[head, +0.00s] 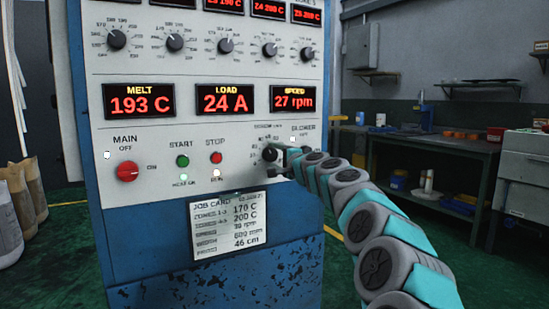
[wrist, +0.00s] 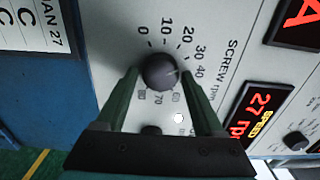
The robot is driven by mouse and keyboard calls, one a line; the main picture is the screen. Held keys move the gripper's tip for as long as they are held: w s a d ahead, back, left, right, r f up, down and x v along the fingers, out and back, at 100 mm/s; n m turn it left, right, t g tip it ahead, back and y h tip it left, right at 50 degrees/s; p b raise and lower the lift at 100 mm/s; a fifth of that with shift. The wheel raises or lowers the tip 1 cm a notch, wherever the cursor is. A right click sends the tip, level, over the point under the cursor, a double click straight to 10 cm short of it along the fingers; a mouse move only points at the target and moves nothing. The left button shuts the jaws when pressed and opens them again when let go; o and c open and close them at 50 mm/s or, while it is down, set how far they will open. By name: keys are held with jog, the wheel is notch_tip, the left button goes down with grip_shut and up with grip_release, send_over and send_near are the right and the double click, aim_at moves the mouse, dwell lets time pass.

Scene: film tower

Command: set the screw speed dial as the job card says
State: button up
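The screw speed dial (head: 269,154) is a small dark round knob low on the white panel. In the wrist view the dial (wrist: 160,71) sits between my fingertips, ringed by a printed scale from 0 to 80 rpm; its pointer is too faint to read surely. My gripper (wrist: 160,75) is open, one finger on each side of the knob, with narrow gaps; contact is not clear. The speed display (head: 294,99) reads 27 rpm. The job card (head: 229,226) lists 170 C, 200 C and an rpm line that looks like 39, but its last digit is blurred.
A red MAIN knob (head: 127,172), green START button (head: 182,161) and red STOP button (head: 216,157) lie left of the dial. A BLOWER control is beside my gripper, partly hidden. A workbench (head: 440,150) stands at the back right.

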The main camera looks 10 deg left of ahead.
jog(key=shift+o, duration=1.1)
jog(key=shift+s, duration=0.1)
jog(key=b+v, duration=0.1)
jog(key=v, duration=0.6)
jog(key=shift+s+d+b, duration=0.2)
jog(key=shift+s+b, duration=0.05)
jog(key=shift+b, duration=0.15)
